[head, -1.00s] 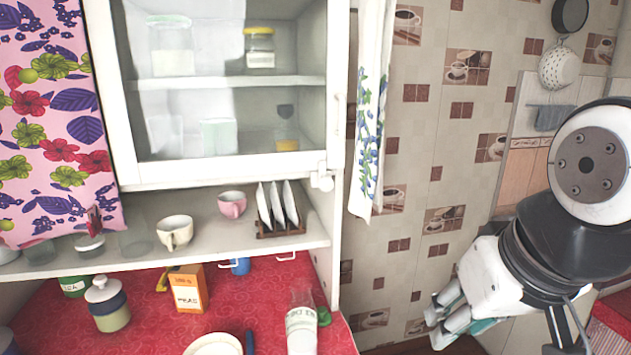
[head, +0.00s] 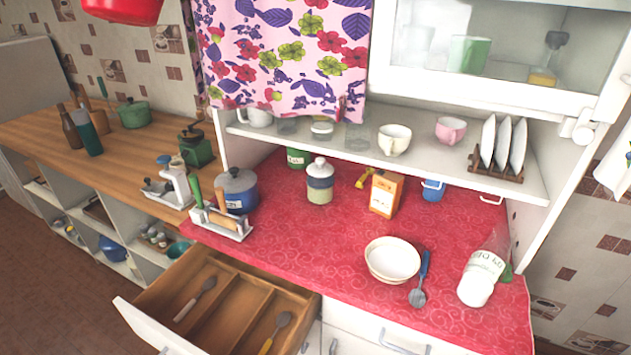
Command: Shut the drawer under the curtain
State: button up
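The open drawer (head: 223,289) is at the lower left of the head view, pulled out from under the red counter. It has wooden compartments and a white front (head: 150,325). Two utensils with grey heads (head: 208,285) (head: 283,319) lie in separate compartments. The curtain (head: 285,55), pink with flowers and leaves, hangs from the upper cabinet, above and behind the drawer. My gripper is outside the current view.
The red oilcloth counter (head: 300,222) holds a white bowl (head: 392,260), a blue-handled utensil (head: 420,280), a bottle (head: 482,272), an orange box (head: 386,193), a jar (head: 320,182) and a blue pot (head: 237,190). A wooden counter (head: 112,158) adjoins on the left. Floor (head: 60,290) shows left of the drawer.

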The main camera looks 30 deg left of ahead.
aim_at(238, 316)
jog(key=u, duration=2.15)
